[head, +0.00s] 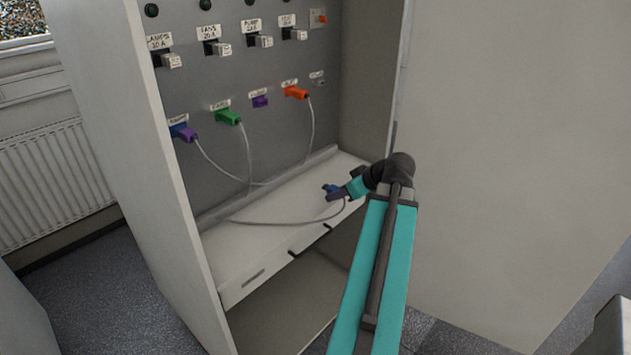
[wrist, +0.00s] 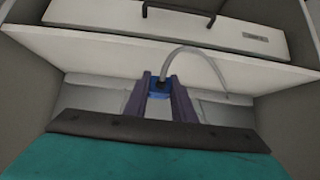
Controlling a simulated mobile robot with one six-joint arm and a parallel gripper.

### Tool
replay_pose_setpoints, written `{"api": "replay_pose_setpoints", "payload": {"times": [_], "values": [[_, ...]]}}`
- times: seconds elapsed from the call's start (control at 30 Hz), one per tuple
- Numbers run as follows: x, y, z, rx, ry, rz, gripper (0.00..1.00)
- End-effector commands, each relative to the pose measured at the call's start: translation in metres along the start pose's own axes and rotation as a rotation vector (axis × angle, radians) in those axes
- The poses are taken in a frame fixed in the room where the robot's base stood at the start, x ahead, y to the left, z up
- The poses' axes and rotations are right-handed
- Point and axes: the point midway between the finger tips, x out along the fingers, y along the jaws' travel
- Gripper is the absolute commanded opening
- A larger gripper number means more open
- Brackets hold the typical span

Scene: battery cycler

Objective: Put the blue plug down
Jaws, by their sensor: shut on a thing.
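The blue plug (wrist: 159,86) is between the fingers of my gripper (wrist: 160,92) in the wrist view, with its grey cable leaving it and curving to the right. My gripper is shut on the plug. I cannot tell whether the plug touches the shelf. Its grey cable (head: 285,221) runs left along the shelf.
The panel above holds a purple-and-blue plug (head: 184,132), a green plug (head: 228,117), a purple socket (head: 260,101) and an orange plug (head: 297,92). Cabinet walls stand on both sides. The shelf's left part is mostly bare apart from the cable.

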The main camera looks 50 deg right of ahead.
Motion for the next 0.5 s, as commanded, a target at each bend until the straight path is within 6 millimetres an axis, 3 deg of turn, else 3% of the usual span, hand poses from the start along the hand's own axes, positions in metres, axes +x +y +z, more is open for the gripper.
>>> {"api": "replay_pose_setpoints", "payload": {"times": [0.5], "values": [[0.049, 0.029, -0.039, 0.0, 0.0, -0.001, 0.11]]}}
